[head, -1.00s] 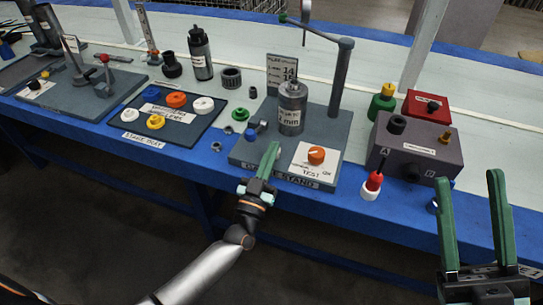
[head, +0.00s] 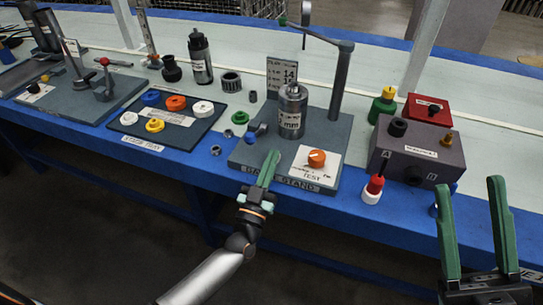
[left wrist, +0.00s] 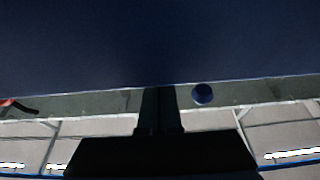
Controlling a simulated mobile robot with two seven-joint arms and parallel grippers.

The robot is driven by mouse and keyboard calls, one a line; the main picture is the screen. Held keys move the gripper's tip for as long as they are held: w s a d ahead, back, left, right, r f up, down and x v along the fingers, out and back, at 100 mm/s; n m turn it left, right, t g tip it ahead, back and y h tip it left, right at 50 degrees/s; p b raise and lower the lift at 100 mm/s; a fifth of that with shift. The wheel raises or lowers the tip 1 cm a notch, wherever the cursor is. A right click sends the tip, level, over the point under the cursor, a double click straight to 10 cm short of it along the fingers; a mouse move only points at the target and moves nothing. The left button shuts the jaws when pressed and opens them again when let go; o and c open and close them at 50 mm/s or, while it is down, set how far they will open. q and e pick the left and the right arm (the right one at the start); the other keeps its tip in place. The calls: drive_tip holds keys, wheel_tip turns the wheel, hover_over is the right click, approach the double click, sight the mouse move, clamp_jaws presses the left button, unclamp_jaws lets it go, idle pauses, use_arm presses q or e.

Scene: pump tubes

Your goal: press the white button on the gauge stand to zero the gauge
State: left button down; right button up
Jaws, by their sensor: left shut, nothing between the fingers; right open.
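The gauge stand (head: 327,128) is a dark grey base on the blue bench, with a post, an overhead arm and a labelled metal cylinder (head: 292,108). An orange knob (head: 316,158) sits on its white TEST plate. A small blue knob (head: 261,129) is at its left side. I cannot clearly make out the white button. My left gripper (head: 270,161) is shut and empty, over the stand's front edge, left of the TEST plate. Its dark fingers show in the left wrist view (left wrist: 158,105). My right gripper (head: 473,185) is open and empty at the lower right.
A grey box (head: 417,150), a red box (head: 428,109) and a red-and-white plug (head: 373,188) are right of the stand. A mat (head: 190,135) with coloured rings lies to the left.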

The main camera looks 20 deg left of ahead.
use_arm(q)
drive_tip(key=shift+s+f+g, duration=0.1)
drive_tip(key=shift+f+g, duration=0.2)
drive_tip(key=shift+f, duration=0.45)
wheel_tip(320, 180, up, 2)
drive_tip(key=shift+r+p, duration=0.15)
drive_tip(key=shift+p, duration=0.85)
drive_tip(key=shift+r, duration=0.35)
wheel_tip(320, 180, up, 2)
drive_tip(key=shift+r+p, duration=0.2)
drive_tip(key=shift+p, duration=0.8)
drive_tip(key=p+v, duration=0.1)
drive_tip(key=v, duration=0.8)
drive_tip(key=shift+s+f, duration=0.2)
drive_tip(key=shift+s, duration=0.15)
use_arm(e)
drive_tip(key=w+d+f+m+g+h, duration=0.1)
drive_tip(key=w+f+m+g+h, duration=0.1)
drive_tip(key=f, duration=0.5)
drive_tip(key=w+d+f+m+g+h, duration=0.1)
drive_tip(key=w+f+m+g+h, duration=0.1)
drive_tip(key=w+f+m+h, duration=0.2)
wheel_tip(320, 180, down, 3)
drive_tip(key=m+h, duration=0.1)
drive_tip(key=h, duration=0.2)
drive_tip(key=shift+d, duration=0.25)
drive_tip(key=shift+r, duration=0.1)
